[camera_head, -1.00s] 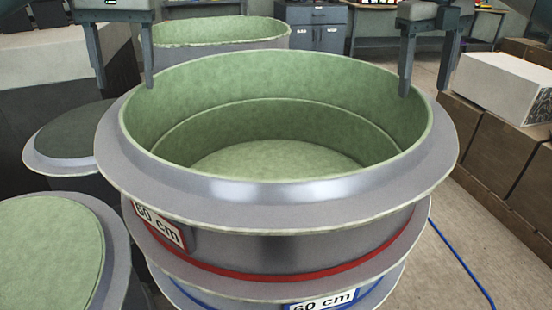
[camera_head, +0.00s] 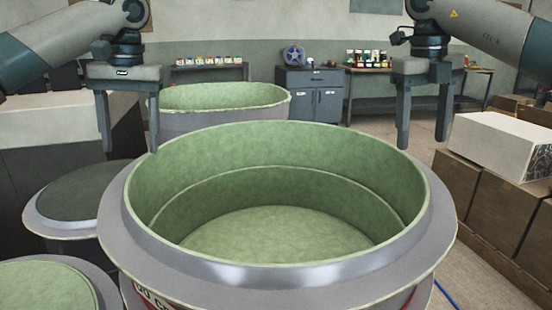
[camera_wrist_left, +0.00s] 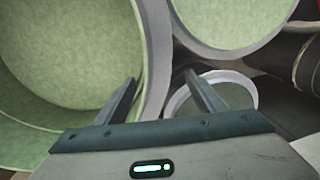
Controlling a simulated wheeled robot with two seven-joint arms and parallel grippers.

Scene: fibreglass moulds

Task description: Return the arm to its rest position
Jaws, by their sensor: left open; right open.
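My left gripper (camera_head: 130,150) is open and empty, its fingers pointing down at the left rim of the large mould in the head view. In the left wrist view its two open fingers (camera_wrist_left: 165,92) show with the mould's rim between and beyond them. My right gripper (camera_head: 422,146) is open and empty near the mould's right rear rim. The large round mould (camera_head: 290,274) has a grey flange and a green inside, and stands in front of me. Both arms come in from the upper corners.
More round moulds stand at the left, one with a dark top (camera_head: 85,190) and one with a green top (camera_head: 45,288). Another green-lined mould (camera_head: 220,97) stands behind. A grey cabinet (camera_head: 312,95) is at the back. A white block (camera_head: 500,145) sits on brown boxes (camera_head: 480,200) at the right.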

